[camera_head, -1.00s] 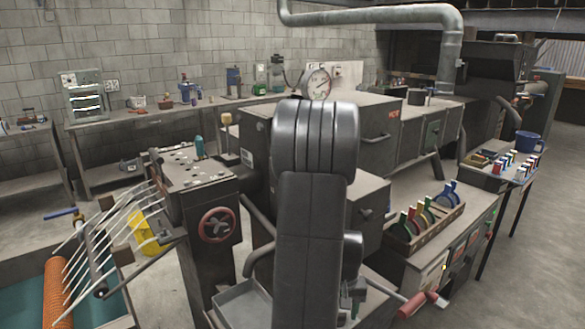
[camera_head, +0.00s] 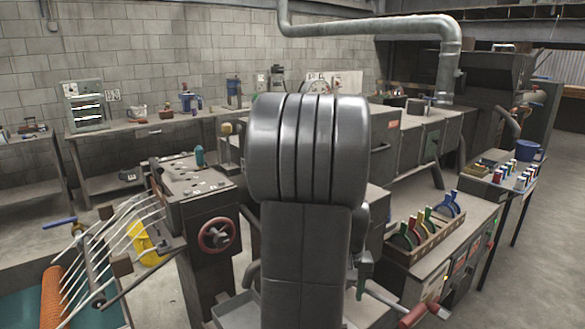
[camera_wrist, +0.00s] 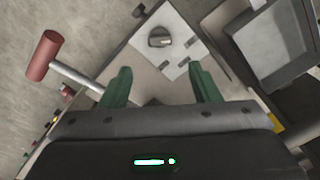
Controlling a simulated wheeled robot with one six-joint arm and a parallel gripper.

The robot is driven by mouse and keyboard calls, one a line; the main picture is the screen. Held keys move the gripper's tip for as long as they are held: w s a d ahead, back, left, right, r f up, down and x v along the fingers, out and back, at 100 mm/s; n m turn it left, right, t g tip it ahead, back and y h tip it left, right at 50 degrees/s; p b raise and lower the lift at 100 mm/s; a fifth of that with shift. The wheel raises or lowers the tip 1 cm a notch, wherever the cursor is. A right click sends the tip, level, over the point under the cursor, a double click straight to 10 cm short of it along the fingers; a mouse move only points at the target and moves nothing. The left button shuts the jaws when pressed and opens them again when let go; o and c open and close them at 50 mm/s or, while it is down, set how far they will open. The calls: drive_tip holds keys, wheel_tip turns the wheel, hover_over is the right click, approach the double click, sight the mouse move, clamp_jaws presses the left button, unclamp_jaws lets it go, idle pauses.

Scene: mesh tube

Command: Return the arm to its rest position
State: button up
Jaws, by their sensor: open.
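My arm (camera_head: 305,150) stands upright in the middle of the head view and hides part of the machine behind it. In the wrist view my gripper (camera_wrist: 160,80) is open, with its two green fingers wide apart and nothing between them. Beyond the fingers is a pale plate with a dark round knob (camera_wrist: 160,38), apart from them. In the head view a small green part shows beside the arm at lower right; I cannot tell if it is a finger.
A red-handled lever (camera_wrist: 45,55) lies left of the gripper; its handle shows in the head view (camera_head: 413,313). A rack of coloured discs (camera_head: 425,225) stands right of my arm, a red handwheel (camera_head: 216,234) left. Open floor (camera_head: 535,250) lies far right.

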wheel_tip(320, 180, down, 11)
drive_tip(key=shift+r+m+p, duration=0.15)
drive_tip(key=shift+m+p, duration=0.25)
drive_tip(key=shift+m, duration=0.1)
drive_tip(key=m+p, duration=0.2)
drive_tip(key=m, duration=0.2)
drive_tip(key=shift+m, duration=0.3)
drive_tip(key=m+p, duration=0.3)
drive_tip(key=m, duration=0.1)
drive_tip(key=shift+r+m, duration=0.1)
drive_tip(key=shift+m, duration=0.2)
wheel_tip(320, 180, up, 8)
drive_tip(key=b, duration=0.1)
drive_tip(key=shift+r, duration=0.15)
